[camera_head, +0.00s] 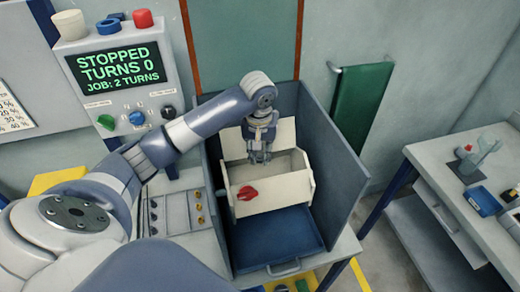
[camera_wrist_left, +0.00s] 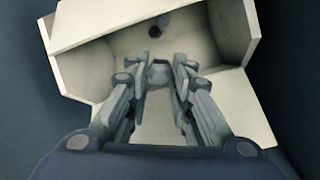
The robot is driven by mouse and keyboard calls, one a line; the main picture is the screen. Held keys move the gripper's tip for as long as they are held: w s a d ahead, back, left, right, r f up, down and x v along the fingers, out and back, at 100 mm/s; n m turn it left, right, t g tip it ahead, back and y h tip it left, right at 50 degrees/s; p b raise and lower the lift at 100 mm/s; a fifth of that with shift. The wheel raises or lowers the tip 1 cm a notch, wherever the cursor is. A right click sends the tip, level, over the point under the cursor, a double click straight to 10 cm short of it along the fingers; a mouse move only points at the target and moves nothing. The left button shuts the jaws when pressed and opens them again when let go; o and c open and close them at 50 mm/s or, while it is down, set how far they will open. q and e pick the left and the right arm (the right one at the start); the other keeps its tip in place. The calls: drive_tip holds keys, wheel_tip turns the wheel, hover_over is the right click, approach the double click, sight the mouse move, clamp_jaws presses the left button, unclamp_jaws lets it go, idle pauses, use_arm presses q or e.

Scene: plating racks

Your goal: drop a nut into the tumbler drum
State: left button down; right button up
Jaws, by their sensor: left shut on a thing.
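The cream tumbler drum (camera_head: 275,190) sits inside a grey-walled booth with its top open and a red knob on its front. My left gripper (camera_head: 260,158) reaches down at the drum's opening. In the left wrist view my left gripper (camera_wrist_left: 160,75) is shut on a grey nut (camera_wrist_left: 158,73), with the drum's pale inner walls (camera_wrist_left: 215,45) around and beyond it. A small dark spot, either a hole or loose pieces, shows deeper in the drum; I cannot tell which. My right gripper is not in view.
A blue tray (camera_head: 278,240) lies below the drum. A panel display (camera_head: 118,64) reads STOPPED, TURNS 0, JOB: 2 TURNS. A grey holder with several small brass-coloured pieces stands left of the booth. Booth walls (camera_head: 335,150) close in the drum's sides. A side table (camera_head: 440,165) stands right.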

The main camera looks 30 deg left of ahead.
use_arm(q)
drive_tip(key=c, duration=1.4)
unclamp_jaws()
drive_tip(key=shift+o, duration=0.4)
drive_tip(key=shift+r, duration=0.2)
wheel_tip(320, 180, up, 12)
drive_tip(key=s, duration=0.1)
drive_tip(key=shift+s+d+f, duration=0.15)
drive_tip(key=shift+d+f, duration=0.1)
drive_tip(key=shift+d, duration=0.05)
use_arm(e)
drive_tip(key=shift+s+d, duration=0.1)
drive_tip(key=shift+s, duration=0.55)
